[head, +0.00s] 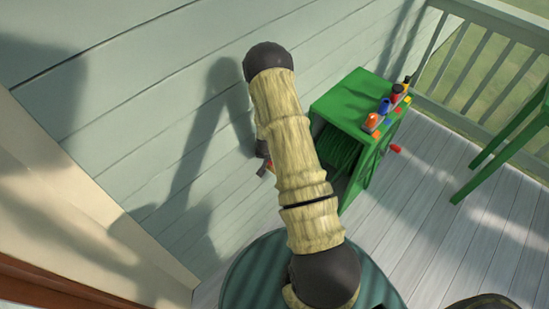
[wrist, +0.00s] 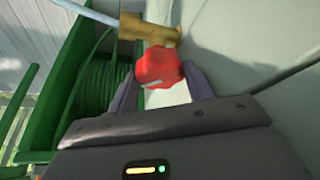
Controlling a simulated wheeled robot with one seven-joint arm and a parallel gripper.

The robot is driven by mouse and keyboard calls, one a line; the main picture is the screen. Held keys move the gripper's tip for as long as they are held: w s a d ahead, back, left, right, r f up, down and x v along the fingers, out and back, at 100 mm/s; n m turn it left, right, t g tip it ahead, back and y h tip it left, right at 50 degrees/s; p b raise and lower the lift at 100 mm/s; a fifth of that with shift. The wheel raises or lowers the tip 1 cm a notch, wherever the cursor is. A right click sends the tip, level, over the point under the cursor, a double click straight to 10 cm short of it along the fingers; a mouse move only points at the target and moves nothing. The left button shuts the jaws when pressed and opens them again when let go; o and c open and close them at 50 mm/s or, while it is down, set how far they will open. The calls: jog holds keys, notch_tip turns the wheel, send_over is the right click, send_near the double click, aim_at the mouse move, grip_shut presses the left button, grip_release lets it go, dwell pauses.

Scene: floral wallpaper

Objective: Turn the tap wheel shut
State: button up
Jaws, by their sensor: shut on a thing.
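The red tap wheel (wrist: 160,68) sits between the two fingers of my gripper (wrist: 161,80) in the wrist view, and the fingers are shut on its sides. It has a lobed rim and a pale mark low on its face. The brass tap body (wrist: 148,30) is just behind the wheel, with a thin pale pipe or hose running from it to the upper left. In the head view my own arm hides most of the tap and gripper; only small dark and red bits show beside the wall.
A green hose box (head: 345,103) with coiled green hose (wrist: 100,75) stands close beside the tap. Several coloured items (head: 385,107) lie along its top edge. The pale plank wall (head: 130,100) is close on the left. A green-legged piece of furniture (head: 510,145) stands at right on the deck (head: 435,200).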

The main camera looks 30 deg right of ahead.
dwell(0.4)
jog(key=o, duration=0.7)
jog(key=shift+r, duration=0.1)
jog(key=v, duration=1.7)
jog(key=shift+p, duration=0.45)
jog(key=shift+s, duration=0.1)
